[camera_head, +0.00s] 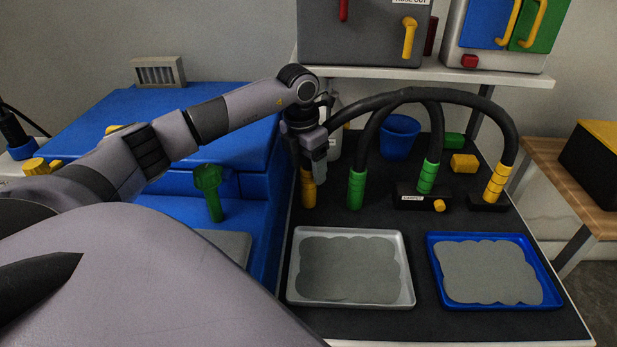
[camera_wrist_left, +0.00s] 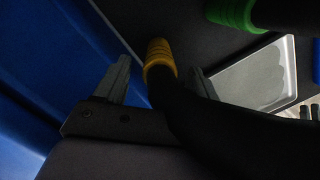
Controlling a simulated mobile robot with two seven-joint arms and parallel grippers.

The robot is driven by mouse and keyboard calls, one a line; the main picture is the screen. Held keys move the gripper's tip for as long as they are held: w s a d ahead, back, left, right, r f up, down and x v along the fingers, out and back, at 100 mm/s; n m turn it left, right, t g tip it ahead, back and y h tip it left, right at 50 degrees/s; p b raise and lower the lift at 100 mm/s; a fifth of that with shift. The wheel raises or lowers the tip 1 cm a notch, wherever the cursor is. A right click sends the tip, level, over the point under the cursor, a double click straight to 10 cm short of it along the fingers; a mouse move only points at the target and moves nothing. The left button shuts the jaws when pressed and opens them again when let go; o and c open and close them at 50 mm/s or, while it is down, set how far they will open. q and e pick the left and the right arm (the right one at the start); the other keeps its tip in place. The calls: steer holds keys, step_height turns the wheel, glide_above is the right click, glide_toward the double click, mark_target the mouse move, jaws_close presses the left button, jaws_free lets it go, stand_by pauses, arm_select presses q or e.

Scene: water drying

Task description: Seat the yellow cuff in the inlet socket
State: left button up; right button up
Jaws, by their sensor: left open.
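A yellow cuff (camera_head: 308,190) is on the near end of a black hose and hangs upright just below my left gripper (camera_head: 313,168). In the left wrist view the cuff (camera_wrist_left: 159,58) shows between the two spread fingers, with the hose running back between them; I cannot tell whether they touch it. My left gripper is open. The hose arches right to another yellow cuff (camera_head: 497,183) standing at a black base (camera_head: 488,203). A black block (camera_head: 411,201) with a small label has a yellow knob. I cannot tell which part is the inlet socket. My right gripper is out of view.
A second hose has green cuffs (camera_head: 355,188) (camera_head: 428,177) close by on the right. A grey tray (camera_head: 293,285) and a blue tray (camera_head: 438,275) lie in front. A green handled fitting (camera_head: 208,185) stands at the blue unit (camera_head: 235,226). A blue bucket (camera_head: 399,136) stands behind.

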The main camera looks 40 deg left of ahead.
arm_select(q)
step_height(320, 180, down, 2)
steer(key=shift+w+f, duration=0.15)
steer(key=c, duration=1.2)
steer(key=shift+o, duration=0.2)
